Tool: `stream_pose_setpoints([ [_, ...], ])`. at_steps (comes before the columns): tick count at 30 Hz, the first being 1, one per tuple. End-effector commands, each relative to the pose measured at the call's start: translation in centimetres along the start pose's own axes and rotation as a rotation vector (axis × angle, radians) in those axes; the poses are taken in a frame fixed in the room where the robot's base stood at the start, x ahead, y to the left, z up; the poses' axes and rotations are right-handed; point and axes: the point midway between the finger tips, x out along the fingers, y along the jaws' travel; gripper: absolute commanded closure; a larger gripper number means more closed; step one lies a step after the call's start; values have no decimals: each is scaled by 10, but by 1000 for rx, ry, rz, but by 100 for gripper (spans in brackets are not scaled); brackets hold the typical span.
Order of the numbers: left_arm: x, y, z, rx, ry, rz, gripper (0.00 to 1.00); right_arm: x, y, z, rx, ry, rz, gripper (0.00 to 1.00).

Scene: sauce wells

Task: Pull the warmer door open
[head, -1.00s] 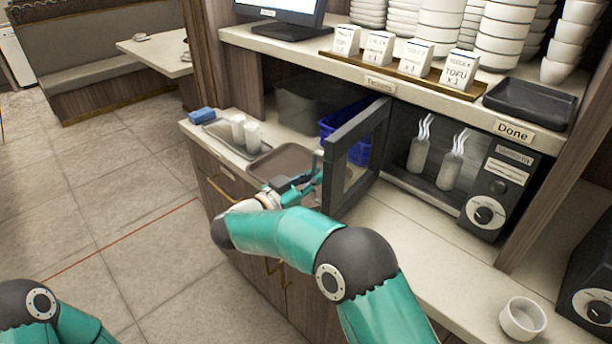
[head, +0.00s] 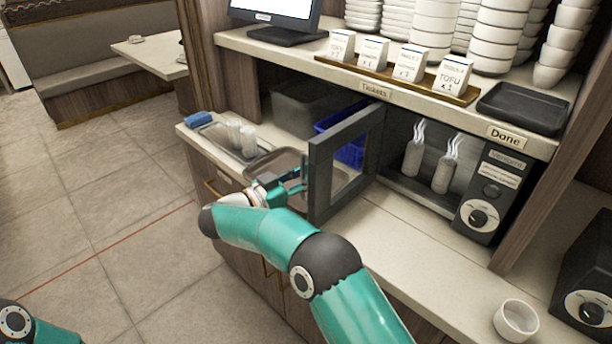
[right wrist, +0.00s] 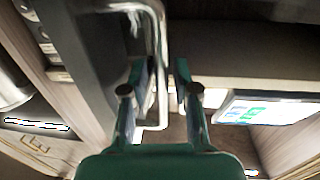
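The warmer (head: 484,205) is a dark box on the counter under the shelf. Its dark-framed glass door (head: 318,180) stands well open, jutting out toward the front left. My right gripper (head: 298,180) is at the outer side of the door's free edge. In the right wrist view, the metal door handle (right wrist: 162,60) passes between the spread fingers of my right gripper (right wrist: 166,75), nearer the left finger. Whether it touches that finger is unclear. Two steaming pale bottles (head: 413,155) (head: 443,172) stand inside the warmer. My left arm shows at the bottom left corner; its gripper is outside the picture.
A grey tray (head: 262,163) lies on the counter behind my right gripper, near a blue bin (head: 350,152) and a tray with cups (head: 215,128). A white bowl (head: 516,320) stands at the front right. The counter before the warmer is clear.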

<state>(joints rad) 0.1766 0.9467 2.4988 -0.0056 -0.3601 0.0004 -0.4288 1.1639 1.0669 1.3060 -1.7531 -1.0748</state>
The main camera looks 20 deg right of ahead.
Motion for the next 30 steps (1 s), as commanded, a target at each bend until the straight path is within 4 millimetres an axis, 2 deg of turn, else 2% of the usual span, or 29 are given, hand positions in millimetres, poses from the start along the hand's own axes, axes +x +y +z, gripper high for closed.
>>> stream_pose_setpoints([
  [11,0,0,0,0,0,0,60,-5,-1,1,0,-1,-4,63],
  [24,0,0,0,0,0,0,60,-65,-3,2,-1,-1,-4,63],
  [30,0,0,0,0,0,0,60,-76,-3,2,0,0,-3,63],
])
